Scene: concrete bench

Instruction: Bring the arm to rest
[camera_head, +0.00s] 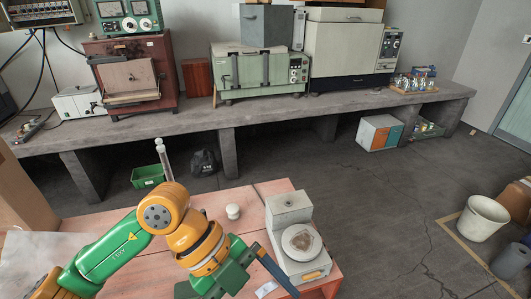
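My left arm (100,252), green and orange, reaches in from the left over a reddish table (262,190). My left gripper (262,272) is at the front of the table, pointing down and right, with a dark finger beside the balance. Its fingertips are not clear enough to tell whether it is open or shut. A grey-white balance (289,213) stands just right of it, with a round pan (302,242) holding something brownish. A small white knob-like object (233,211) stands on the table behind the gripper. My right gripper is not in view.
A concrete bench (190,122) along the wall carries a green oven (255,73), a large white oven (340,50) and a red cabinet (130,72). Bins (482,217) stand at right; the floor between is open.

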